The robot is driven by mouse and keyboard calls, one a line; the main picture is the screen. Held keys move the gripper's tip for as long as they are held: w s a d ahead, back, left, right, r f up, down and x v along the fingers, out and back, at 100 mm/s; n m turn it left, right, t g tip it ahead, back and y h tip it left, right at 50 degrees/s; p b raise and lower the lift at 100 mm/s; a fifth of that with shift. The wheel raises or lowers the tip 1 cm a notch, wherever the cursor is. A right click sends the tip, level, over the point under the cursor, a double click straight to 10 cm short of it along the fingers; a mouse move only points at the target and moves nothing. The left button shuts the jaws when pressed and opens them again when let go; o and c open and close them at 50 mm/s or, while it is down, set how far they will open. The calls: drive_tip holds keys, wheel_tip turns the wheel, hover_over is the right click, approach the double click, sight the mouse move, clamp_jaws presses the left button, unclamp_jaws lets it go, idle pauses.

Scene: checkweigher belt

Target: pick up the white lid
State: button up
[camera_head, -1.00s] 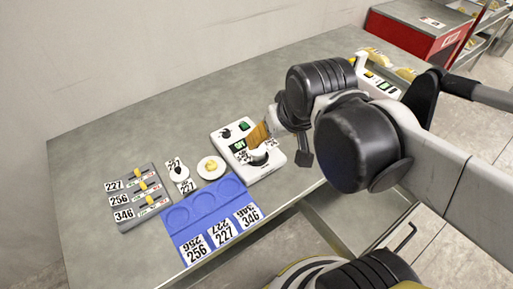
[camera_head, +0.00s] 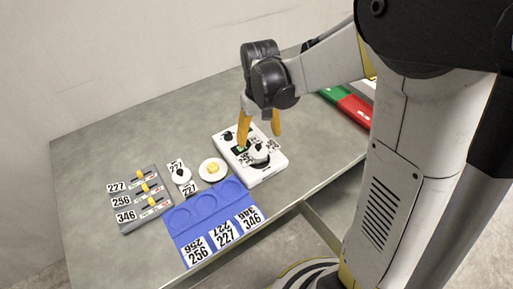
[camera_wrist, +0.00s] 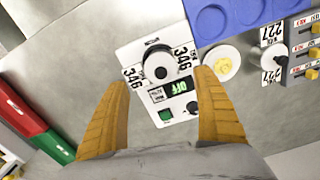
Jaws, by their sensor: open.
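A white round disc with a yellow knob (camera_head: 212,169), the piece that looks most like the white lid, lies flat on the table just left of the scale. It also shows in the wrist view (camera_wrist: 222,63), right of the scale. My gripper (camera_head: 260,136) points down over the scale (camera_head: 273,168), its two yellow fingers apart and empty. In the wrist view the fingers (camera_wrist: 162,84) stand on either side of the scale's lower half. A white round container with a black knob (camera_wrist: 159,67), labelled 346, sits on the scale beyond the fingertips.
Another black-knobbed white container (camera_head: 181,175), labelled 227, stands left of the disc. A blue tray (camera_head: 203,204) with round recesses and number labels lies in front. A grey slider panel (camera_head: 141,201) is at the left. Red and green blocks (camera_wrist: 22,110) lie beyond the scale. The table's back left is clear.

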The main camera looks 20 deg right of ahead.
sight(258, 147)
drive_tip(key=f+b, duration=0.1)
drive_tip(key=f, duration=0.3)
drive_tip(key=f+b, duration=0.1)
drive_tip(key=f, duration=0.1)
drive_tip(key=shift+w+a+b, duration=0.1)
drive_tip(key=shift+w+b, duration=0.15)
drive_tip(key=shift+b, duration=0.1)
drive_tip(key=shift+r, duration=0.1)
drive_tip(key=c, duration=1)
